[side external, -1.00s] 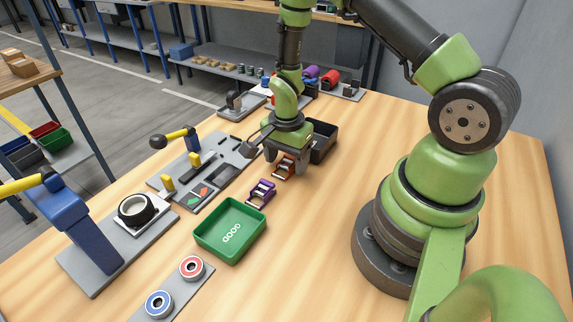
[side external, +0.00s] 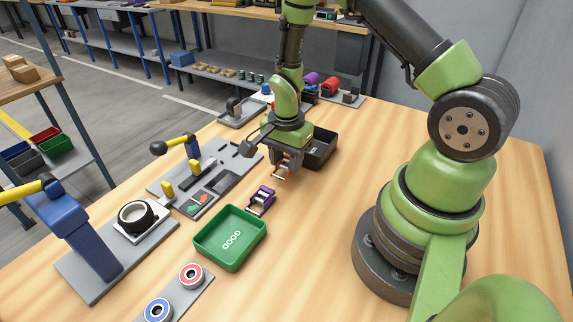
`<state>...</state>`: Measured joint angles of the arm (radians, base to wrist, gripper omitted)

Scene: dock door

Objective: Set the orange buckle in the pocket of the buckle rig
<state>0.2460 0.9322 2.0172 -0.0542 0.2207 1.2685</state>
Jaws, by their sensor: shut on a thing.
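My gripper (side external: 286,160) points down over the table, shut on the orange buckle (side external: 282,168). The fingers hide part of the buckle, and it appears to be just above the table top. The buckle rig (side external: 208,175) is the grey plate to the left of my gripper, with a yellow-handled clamp, yellow blocks and a dark recess (side external: 222,182) that looks like its pocket. A panel with a green and a red mark lies at its front. The buckle is apart from the rig.
A purple buckle (side external: 262,200) lies in front of my gripper. A green GOOD tray (side external: 230,238) stands nearer the camera, and a black bin (side external: 321,148) is right behind the gripper. A blue press (side external: 75,235) stands at left.

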